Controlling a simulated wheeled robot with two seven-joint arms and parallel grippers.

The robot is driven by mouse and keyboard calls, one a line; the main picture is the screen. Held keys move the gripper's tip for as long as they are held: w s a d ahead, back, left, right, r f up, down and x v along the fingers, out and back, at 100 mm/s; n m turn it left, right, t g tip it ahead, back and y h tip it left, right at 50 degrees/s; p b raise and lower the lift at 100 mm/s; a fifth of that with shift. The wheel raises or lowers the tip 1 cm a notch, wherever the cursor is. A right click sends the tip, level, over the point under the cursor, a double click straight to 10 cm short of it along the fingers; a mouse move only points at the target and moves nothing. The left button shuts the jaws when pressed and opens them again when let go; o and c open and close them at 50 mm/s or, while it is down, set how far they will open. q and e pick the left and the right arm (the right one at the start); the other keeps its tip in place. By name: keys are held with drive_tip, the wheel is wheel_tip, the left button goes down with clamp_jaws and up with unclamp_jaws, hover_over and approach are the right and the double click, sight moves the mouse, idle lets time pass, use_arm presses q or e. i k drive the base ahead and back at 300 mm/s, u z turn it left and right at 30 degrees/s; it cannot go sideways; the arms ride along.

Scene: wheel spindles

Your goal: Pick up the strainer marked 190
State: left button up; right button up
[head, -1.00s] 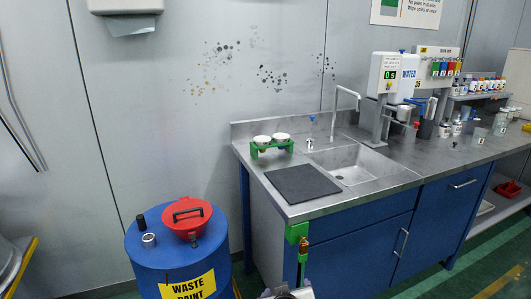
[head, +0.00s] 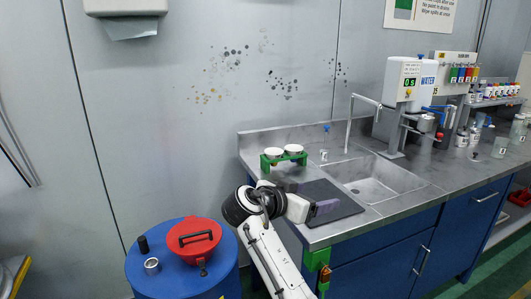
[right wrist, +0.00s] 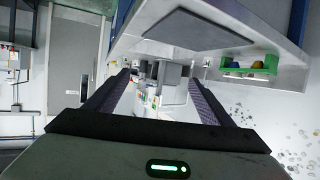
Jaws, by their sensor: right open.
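Two white-topped strainers, a left one (head: 269,153) and a right one (head: 293,150), sit side by side in a green rack (head: 272,166) at the back left of the counter. No number on them is readable, so I cannot tell which is marked 190. In the right wrist view, the rack (right wrist: 271,67) appears upside down at upper right, with a bluish strainer (right wrist: 235,66) and a yellowish strainer (right wrist: 257,65). My right gripper (head: 328,207) is over the dark mat, in front of and right of the rack. Its fingers (right wrist: 160,82) are apart and empty. My left gripper is out of view.
The dark mat (head: 345,197) lies between rack and sink (head: 372,184). A tall faucet (head: 350,122) and dispensers (head: 408,85) stand behind the sink. A blue drum (head: 160,260) with a red lid (head: 195,238) stands left of the counter.

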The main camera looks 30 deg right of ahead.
sight(274, 158)
drive_tip(key=i, duration=1.15)
